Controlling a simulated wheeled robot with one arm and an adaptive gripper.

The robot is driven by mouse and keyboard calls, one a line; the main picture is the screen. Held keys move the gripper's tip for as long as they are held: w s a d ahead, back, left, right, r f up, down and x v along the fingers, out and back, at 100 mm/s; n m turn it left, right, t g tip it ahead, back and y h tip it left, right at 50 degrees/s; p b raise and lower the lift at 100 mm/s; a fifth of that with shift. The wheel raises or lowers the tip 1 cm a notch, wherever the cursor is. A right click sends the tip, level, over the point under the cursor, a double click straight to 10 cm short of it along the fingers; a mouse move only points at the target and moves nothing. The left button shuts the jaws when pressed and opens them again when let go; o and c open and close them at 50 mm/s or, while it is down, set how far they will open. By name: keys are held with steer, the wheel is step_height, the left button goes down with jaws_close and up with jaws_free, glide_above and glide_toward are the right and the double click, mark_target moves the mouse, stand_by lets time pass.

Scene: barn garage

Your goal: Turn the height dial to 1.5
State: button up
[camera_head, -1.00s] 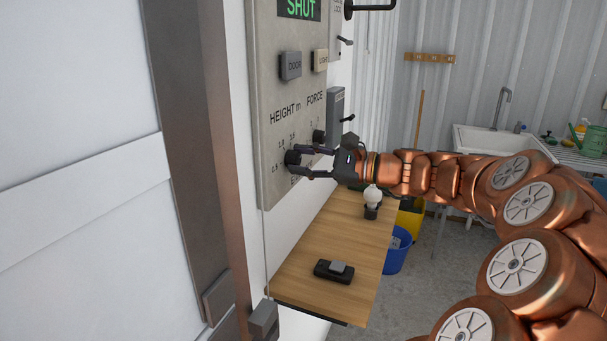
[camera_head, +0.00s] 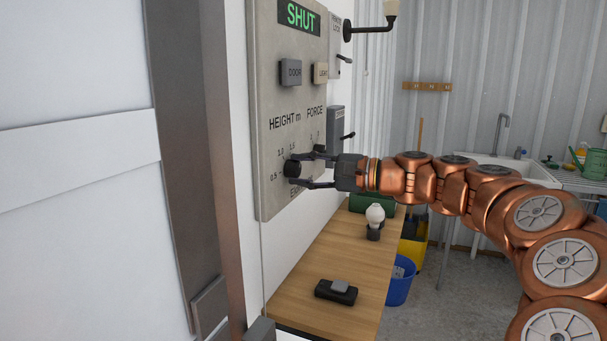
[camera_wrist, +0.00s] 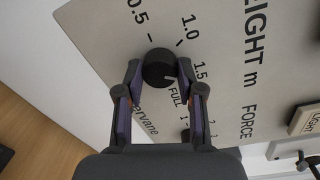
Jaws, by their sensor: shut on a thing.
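The height dial (camera_head: 291,168) is a round black knob low on the grey control panel, under the words HEIGHT m. In the wrist view the dial (camera_wrist: 158,66) sits between the two fingertips of my gripper (camera_wrist: 160,72), which is shut on it. The marks 0.5, 1.0, 1.5 and FULL run around it. A short pale line on the dial appears to point to the side of 1.5 and FULL, but its exact reading is hard to tell. In the head view my gripper (camera_head: 296,170) reaches the dial from the right, one finger above and one below.
The force dial (camera_head: 319,150) is close beside the upper finger. DOOR (camera_head: 291,72) and LIGHT (camera_head: 320,73) buttons and a green SHUT display (camera_head: 299,16) are above. A wooden bench (camera_head: 290,292) with a light bulb (camera_head: 375,215) and a black device (camera_head: 336,291) lies below.

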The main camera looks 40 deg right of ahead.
steer(key=o, duration=1.1)
steer(key=shift+o, duration=0.2)
steer(key=shift+s, duration=0.1)
steer(key=v, duration=1.1)
steer(key=shift+s+d, duration=0.25)
steer(key=shift+s, duration=0.1)
